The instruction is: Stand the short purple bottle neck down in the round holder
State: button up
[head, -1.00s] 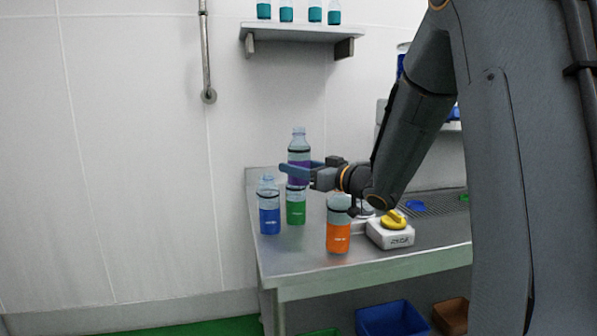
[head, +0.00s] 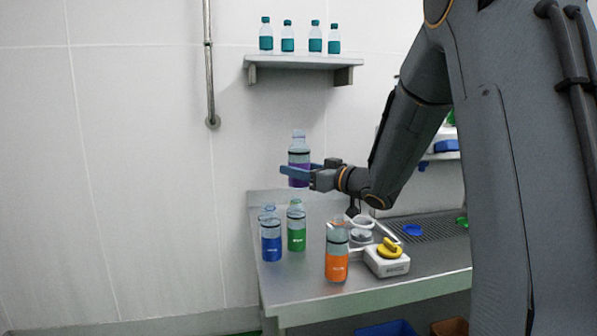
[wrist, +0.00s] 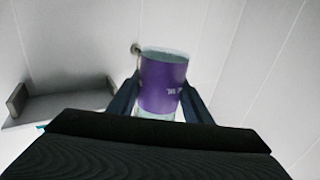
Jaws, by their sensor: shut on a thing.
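The short purple bottle (head: 299,158) is held upright, neck up, above the left part of the steel table. My gripper (head: 299,171) is shut on its purple lower part. In the wrist view the purple bottle (wrist: 163,82) sits between the two fingers of my gripper (wrist: 160,95). A round white ring (head: 362,223), which looks like the round holder, stands on the table to the right of the bottle, behind the white scale-like box. My wrist is close above it.
Blue (head: 270,240), green (head: 296,230) and orange (head: 337,258) bottles stand on the table (head: 300,293). A white box with a yellow piece (head: 387,263) is near the front. A wall shelf (head: 300,63) holds several small teal bottles.

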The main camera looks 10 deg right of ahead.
jog(key=s+r+p, duration=0.4)
jog(key=s+p, duration=0.3)
jog(key=s, duration=0.7)
jog(key=shift+n+b, duration=2.4)
jog(key=shift+n, duration=0.7)
